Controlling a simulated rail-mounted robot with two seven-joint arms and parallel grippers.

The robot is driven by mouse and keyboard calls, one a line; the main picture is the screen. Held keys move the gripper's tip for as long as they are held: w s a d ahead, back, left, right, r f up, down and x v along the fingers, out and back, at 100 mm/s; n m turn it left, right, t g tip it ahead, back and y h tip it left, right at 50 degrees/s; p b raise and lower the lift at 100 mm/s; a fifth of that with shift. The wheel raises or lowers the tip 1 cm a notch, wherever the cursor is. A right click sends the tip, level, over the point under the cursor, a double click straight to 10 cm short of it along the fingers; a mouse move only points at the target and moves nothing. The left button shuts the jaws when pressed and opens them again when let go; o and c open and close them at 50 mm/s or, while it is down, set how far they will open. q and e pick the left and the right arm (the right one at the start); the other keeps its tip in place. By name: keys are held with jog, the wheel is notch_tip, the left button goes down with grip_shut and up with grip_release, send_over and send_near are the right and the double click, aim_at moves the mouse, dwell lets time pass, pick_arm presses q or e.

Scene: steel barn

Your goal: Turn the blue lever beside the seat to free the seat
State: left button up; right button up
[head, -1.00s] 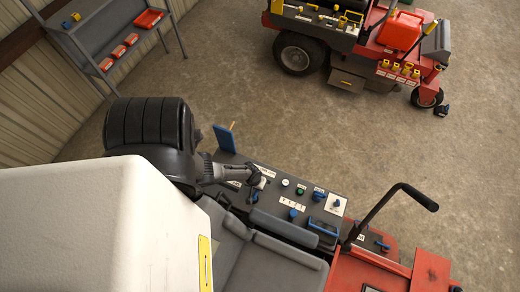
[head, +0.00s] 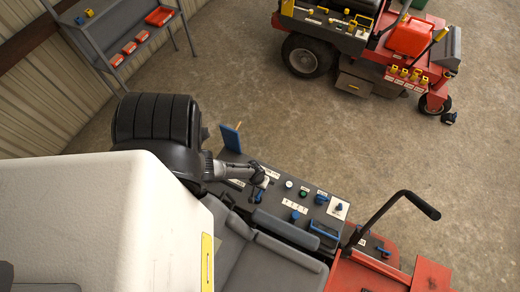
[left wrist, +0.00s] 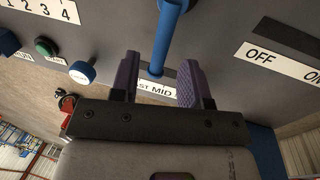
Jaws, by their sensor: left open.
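The seat (head: 285,260) is grey and lies at the lower middle of the head view, beside a dark control console (head: 300,208). My left gripper (head: 262,182) is over the far left part of the console. In the left wrist view my left gripper (left wrist: 158,62) is open, its two purple fingers on either side of a blue lever (left wrist: 170,30) at a label reading MID. Whether the fingers touch the lever I cannot tell. Whether this is the seat lever is not clear. A blue bar handle (head: 325,231) sits on the console edge nearer the seat. My right gripper is not in view.
The console carries a green button (left wrist: 46,46), a blue knob (left wrist: 82,72) and an OFF label (left wrist: 265,56). A black bent lever (head: 395,205) rises at the right. A blue paddle (head: 230,138) stands behind my gripper. Another red mower (head: 365,45) and a shelf (head: 110,35) stand beyond open floor.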

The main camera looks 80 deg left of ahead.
pick_arm(q)
notch_tip(320, 180, up, 12)
jog(key=s+a+p, duration=0.1)
jog(key=s+p, duration=0.1)
jog(key=p, duration=0.2)
jog(key=shift+f, duration=0.2)
jog(key=shift+a, duration=0.1)
dwell(0.4)
